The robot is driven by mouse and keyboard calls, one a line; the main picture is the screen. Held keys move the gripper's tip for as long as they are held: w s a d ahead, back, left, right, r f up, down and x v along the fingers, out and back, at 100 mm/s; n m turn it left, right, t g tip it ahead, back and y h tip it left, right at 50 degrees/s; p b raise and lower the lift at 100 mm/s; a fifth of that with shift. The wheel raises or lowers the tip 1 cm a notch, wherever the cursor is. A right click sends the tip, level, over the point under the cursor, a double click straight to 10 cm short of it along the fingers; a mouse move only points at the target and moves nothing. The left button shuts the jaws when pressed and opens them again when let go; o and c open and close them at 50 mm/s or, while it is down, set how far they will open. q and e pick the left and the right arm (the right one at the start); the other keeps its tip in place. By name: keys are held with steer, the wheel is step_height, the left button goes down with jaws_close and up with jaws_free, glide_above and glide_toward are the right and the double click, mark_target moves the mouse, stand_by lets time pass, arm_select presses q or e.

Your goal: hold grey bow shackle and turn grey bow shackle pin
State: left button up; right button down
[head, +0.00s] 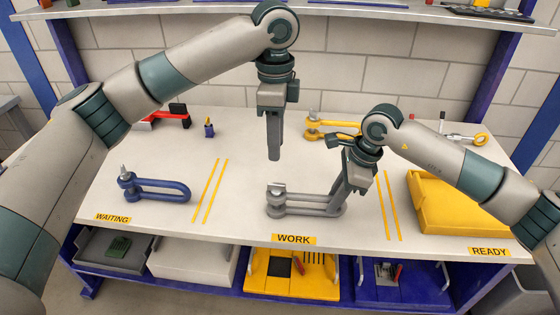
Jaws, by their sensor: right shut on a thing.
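The grey bow shackle (305,210) lies flat in the WORK area of the bench, its bow toward the right. Its grey pin (278,188) stands at the left end, with a flat head on top. My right gripper (338,207) is shut on the bow at the shackle's right end. My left gripper (274,157) points straight down in the air above and behind the pin, apart from it. Its fingers are seen edge-on, so their gap does not show.
A blue shackle (160,189) lies at left near the WAITING label (113,218). A yellow shackle (325,126) lies behind my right gripper. A yellow tray (440,217) stands at right. Red and black tools (170,117) lie at the back left. The bench is clear between blue and grey shackles.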

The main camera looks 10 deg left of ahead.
arm_select(q)
steer(key=shift+r, duration=0.1)
step_height(320, 180, up, 8)
stand_by(1.1)
arm_select(e)
steer(key=c, duration=1.6)
jaws_free()
steer(key=shift+o, duration=0.2)
steer(key=v, duration=1.2)
steer(key=shift+r, duration=0.15)
